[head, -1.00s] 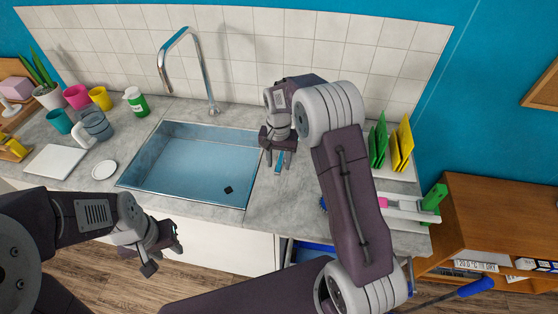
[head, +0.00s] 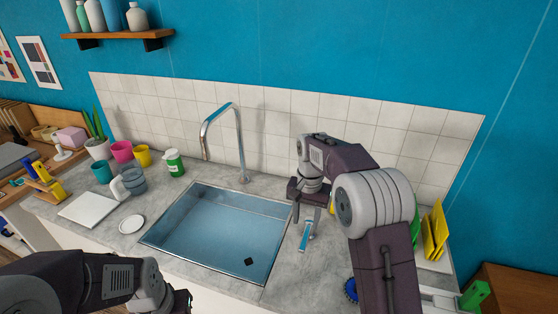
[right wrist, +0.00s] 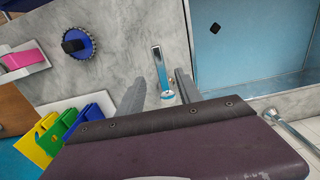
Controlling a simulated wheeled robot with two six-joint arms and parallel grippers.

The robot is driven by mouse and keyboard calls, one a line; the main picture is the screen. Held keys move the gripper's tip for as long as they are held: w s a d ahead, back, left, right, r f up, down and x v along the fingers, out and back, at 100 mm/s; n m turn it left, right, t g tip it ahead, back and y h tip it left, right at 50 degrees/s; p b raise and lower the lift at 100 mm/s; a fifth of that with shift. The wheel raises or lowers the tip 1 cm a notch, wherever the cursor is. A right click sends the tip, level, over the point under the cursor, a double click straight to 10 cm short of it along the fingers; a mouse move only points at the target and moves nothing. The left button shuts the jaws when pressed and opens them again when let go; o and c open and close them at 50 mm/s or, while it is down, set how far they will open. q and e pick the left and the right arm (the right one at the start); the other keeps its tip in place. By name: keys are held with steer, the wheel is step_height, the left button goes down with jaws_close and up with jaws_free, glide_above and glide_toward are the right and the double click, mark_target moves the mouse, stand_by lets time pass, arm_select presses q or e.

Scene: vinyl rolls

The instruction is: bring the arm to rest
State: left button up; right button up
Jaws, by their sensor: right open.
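My right gripper (head: 308,212) hangs over the counter just right of the sink, fingers pointing down. It is open and empty. A small light-blue and silver tool (head: 307,236) lies on the counter below it. In the right wrist view the tool (right wrist: 160,75) shows between the two spread fingers, apart from both. My left gripper (head: 180,300) is at the bottom edge of the head view, left of the middle, dark and partly cut off. Its jaws cannot be made out.
The sink (head: 215,235) with a tall faucet (head: 240,150) is in the middle, a dark piece (head: 249,261) inside. Mugs and a green-labelled bottle (head: 174,163) stand left. A yellow board (head: 435,232) stands right. A round blue brush (right wrist: 78,44) lies near the tool.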

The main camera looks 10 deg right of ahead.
steer(key=s+r, duration=0.2)
steer(key=s, duration=0.7)
steer(key=s+f+n+t, duration=0.1)
steer(key=s+f+n, duration=0.4)
steer(key=s+f, duration=0.3)
steer(key=s, duration=0.3)
steer(key=shift+s+d+f+n, duration=0.15)
steer(key=shift+s+f+n, duration=0.15)
steer(key=shift+f, duration=0.1)
